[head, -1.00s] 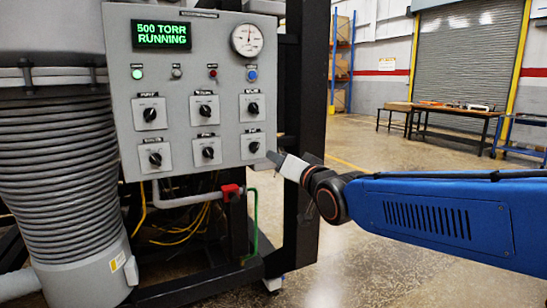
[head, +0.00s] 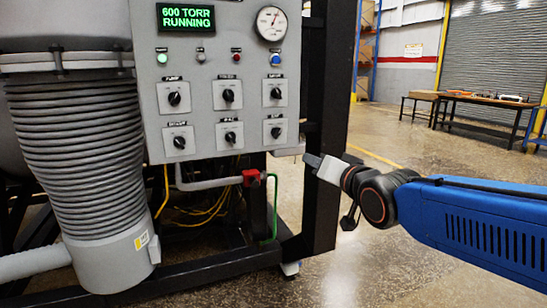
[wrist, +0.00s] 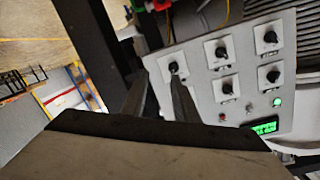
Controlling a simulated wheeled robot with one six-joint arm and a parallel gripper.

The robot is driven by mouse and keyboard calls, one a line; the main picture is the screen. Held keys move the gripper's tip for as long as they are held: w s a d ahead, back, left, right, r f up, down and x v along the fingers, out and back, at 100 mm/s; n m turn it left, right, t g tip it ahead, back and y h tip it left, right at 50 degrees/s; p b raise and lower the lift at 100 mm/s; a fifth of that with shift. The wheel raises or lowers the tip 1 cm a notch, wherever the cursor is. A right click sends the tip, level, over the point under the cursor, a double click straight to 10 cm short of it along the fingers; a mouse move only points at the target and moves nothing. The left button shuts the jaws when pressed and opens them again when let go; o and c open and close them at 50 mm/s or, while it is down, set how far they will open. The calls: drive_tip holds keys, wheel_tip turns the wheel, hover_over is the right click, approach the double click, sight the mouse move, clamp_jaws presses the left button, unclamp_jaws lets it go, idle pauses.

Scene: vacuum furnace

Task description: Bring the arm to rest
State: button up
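My arm reaches in from the right in the head view, its blue link sloping down to the right. My gripper (head: 310,159) is just right of the grey control panel's (head: 205,109) lower right corner, apart from it and empty. In the wrist view its two fingers (wrist: 160,80) stand apart with nothing between them, so it is open. Beyond them the panel (wrist: 240,95) appears turned over, with several black knobs and the green display (wrist: 264,127). In the head view the display (head: 186,17) reads 600 TORR RUNNING.
A black frame post (head: 325,120) stands close behind my gripper. A red valve (head: 252,177) and pipe sit below the panel. A ribbed grey column (head: 75,150) stands at left. A workbench (head: 485,105) is farther back at right, with open floor between.

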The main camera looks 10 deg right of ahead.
drive_tip(key=s+d+f+n+g+h, duration=0.1)
drive_tip(key=s+d+f+g, duration=0.4)
drive_tip(key=s+f, duration=0.7)
drive_tip(key=s+d+f+n+g+h, duration=0.1)
drive_tip(key=s+d+f+g+h, duration=0.2)
drive_tip(key=s+d+f+g, duration=0.3)
drive_tip(key=s+f, duration=0.5)
drive_tip(key=s, duration=0.2)
drive_tip(key=shift+s+d+f+n, duration=0.15)
drive_tip(key=shift+s+f+n, duration=0.2)
drive_tip(key=shift+f+n, duration=0.05)
drive_tip(key=shift+w+r, duration=0.1)
drive_tip(key=shift+w, duration=0.05)
idle(3.2)
